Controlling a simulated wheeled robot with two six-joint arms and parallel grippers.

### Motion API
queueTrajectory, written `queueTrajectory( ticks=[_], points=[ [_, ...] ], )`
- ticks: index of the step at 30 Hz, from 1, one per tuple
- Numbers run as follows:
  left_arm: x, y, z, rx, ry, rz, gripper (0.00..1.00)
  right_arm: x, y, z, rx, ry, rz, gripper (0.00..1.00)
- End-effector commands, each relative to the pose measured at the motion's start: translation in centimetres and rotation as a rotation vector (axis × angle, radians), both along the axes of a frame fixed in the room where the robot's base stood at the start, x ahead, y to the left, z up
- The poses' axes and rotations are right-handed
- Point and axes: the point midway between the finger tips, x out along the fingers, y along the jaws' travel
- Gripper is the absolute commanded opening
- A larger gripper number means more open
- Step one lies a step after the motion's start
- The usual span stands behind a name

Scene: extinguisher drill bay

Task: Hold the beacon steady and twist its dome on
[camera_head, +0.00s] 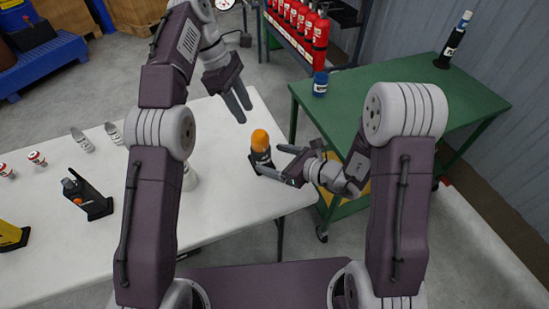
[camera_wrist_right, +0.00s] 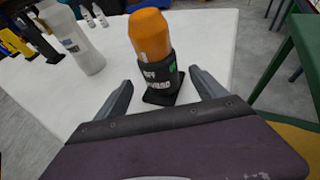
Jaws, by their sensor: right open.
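The beacon stands upright near the right edge of the white table, with an orange dome (camera_head: 260,140) on top of its black body (camera_head: 262,158). It also shows in the right wrist view, where the dome (camera_wrist_right: 150,35) sits on the labelled black body (camera_wrist_right: 158,75) with a square foot. Whether the dome is fastened cannot be told. My right gripper (camera_head: 270,160) is open, low at the beacon's right side, its fingers pointing toward the body, without a visible grip. My left gripper (camera_head: 242,107) is above and behind the dome, apart from it, fingers spread and empty.
The white table (camera_head: 215,210) also holds a white bottle (camera_head: 189,178), a black device (camera_head: 86,196) and several small bottles at left. Red extinguishers (camera_head: 321,35) stand behind.

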Motion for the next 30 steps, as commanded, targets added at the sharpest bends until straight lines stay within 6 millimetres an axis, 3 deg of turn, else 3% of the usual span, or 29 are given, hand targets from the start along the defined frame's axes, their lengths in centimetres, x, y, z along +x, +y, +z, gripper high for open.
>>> queueTrajectory(
  ticks=[5,18,28,30],
  points=[
    [0.0,0.0,0.0,0.0,0.0,0.0,0.36,0.7,0.8,-0.5,-0.003,-0.001,0.003,0.81],
    [0.0,0.0,0.0,0.0,0.0,0.0,0.36,5.2,5.9,-3.3,-0.003,0.0,0.003,0.81],
    [0.0,0.0,0.0,0.0,0.0,0.0,0.36,5.6,6.2,-3.5,-0.003,0.0,0.001,0.81],
    [0.0,0.0,0.0,0.0,0.0,0.0,0.36,5.6,6.2,-3.5,-0.003,0.0,0.001,0.61]
  ],
)
